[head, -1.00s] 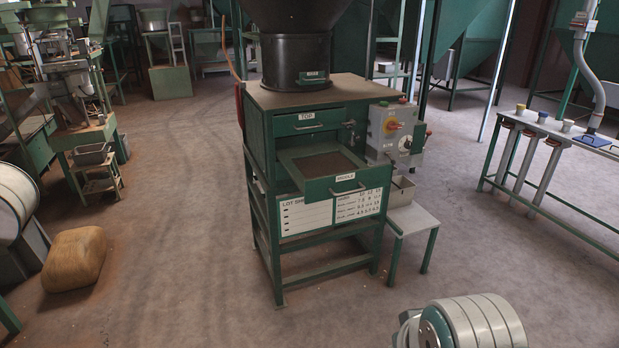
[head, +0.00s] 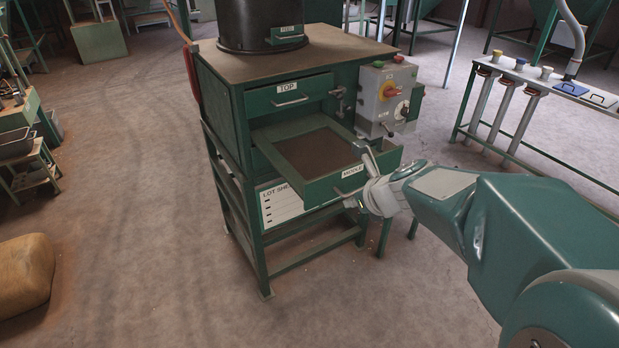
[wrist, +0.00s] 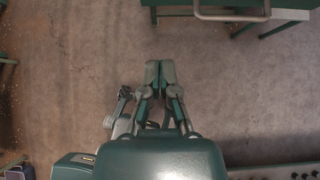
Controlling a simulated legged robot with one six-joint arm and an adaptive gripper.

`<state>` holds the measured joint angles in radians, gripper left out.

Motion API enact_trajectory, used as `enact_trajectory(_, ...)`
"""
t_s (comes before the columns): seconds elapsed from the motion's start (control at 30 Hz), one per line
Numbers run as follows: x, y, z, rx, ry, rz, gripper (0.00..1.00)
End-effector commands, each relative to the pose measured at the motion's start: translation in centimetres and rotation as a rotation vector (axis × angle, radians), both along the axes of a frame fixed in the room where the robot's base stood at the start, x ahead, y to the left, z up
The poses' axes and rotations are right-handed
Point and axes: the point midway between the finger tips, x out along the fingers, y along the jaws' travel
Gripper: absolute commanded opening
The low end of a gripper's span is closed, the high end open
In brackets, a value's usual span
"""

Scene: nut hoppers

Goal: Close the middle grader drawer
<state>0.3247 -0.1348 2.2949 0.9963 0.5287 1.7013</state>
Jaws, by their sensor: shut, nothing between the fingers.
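The middle grader drawer (head: 316,188) is pulled well out of the green cabinet, with a dark sieve-like bed inside. Its front carries a MIDDLE label and a bar handle, partly hidden by my arm. My gripper (head: 368,172) is at the right part of the drawer front, on its outer side; I cannot tell whether it touches. In the wrist view my gripper (wrist: 160,72) has its fingers together, empty, over bare floor. A grey bar (wrist: 232,16) on a green part shows at the top of that view. The top drawer (head: 289,96) is shut.
A grey control box (head: 386,96) with a red knob is on the cabinet's right side, close above my gripper. A valve (head: 340,98) sticks out beside the top drawer. A bench (head: 530,85) stands at right.

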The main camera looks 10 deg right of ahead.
Motion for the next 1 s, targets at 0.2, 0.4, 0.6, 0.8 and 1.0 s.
enact_trajectory(0.2, 1.3, 0.3, -1.4, 0.024, 0.009, -0.026, 0.0)
enact_trajectory(0.4, 3.5, 1.2, -3.7, 0.02, 0.01, -0.023, 0.0)
enact_trajectory(0.6, 5.6, 1.9, -6.0, 0.02, 0.009, -0.022, 0.0)
enact_trajectory(0.8, 8.2, 2.7, -7.3, 0.018, 0.005, -0.02, 0.0)
enact_trajectory(1.0, 10.3, 3.3, -7.3, 0.016, 0.005, -0.021, 0.0)
